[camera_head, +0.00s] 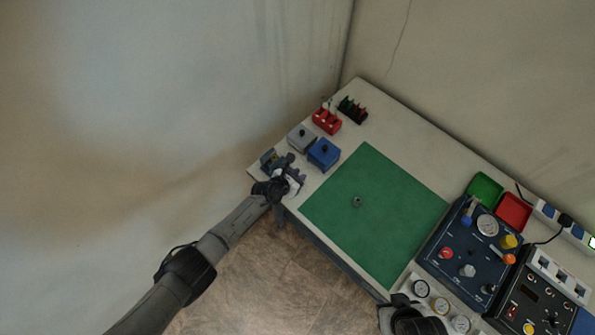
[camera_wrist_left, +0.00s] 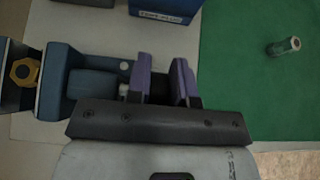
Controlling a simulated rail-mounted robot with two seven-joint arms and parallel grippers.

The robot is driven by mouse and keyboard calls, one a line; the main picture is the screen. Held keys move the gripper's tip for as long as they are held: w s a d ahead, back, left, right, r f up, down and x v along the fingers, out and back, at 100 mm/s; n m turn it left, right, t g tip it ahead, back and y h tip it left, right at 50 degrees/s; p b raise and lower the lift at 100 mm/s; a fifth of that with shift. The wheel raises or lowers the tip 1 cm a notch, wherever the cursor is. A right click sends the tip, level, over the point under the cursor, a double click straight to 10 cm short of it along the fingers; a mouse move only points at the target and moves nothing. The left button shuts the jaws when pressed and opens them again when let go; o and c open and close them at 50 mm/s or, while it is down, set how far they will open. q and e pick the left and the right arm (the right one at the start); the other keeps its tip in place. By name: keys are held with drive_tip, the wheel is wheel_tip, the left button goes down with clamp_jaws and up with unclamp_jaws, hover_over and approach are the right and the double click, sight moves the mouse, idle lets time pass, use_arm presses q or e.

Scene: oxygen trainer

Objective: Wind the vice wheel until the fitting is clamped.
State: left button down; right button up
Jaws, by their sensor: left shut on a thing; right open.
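The blue vice (camera_head: 269,159) stands at the table's left corner. In the left wrist view the vice (camera_wrist_left: 58,82) lies at left, with a brass hexagonal fitting (camera_wrist_left: 25,72) between its jaws; I cannot tell how tightly it is held. My left gripper (camera_head: 292,178) is at the wheel end of the vice. Its purple fingertips (camera_wrist_left: 164,82) are shut on the vice wheel, which they and the gripper body mostly hide. My right gripper (camera_head: 412,312) is open at the bottom edge of the head view, partly cut off, beside the gauges.
A blue box (camera_head: 323,153) and a grey box (camera_head: 301,138) stand close behind the vice. A small cylindrical part (camera_head: 356,202) is on the otherwise clear green mat (camera_head: 385,225). Red and black racks (camera_head: 327,121) are at the back; instrument panels (camera_head: 470,250) fill the right.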

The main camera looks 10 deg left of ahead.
use_arm(q)
drive_tip(key=shift+d+r, duration=0.1)
drive_tip(key=shift+d, duration=0.05)
idle(0.4)
drive_tip(key=c, duration=1.3)
unclamp_jaws()
drive_tip(key=shift+p, duration=0.3)
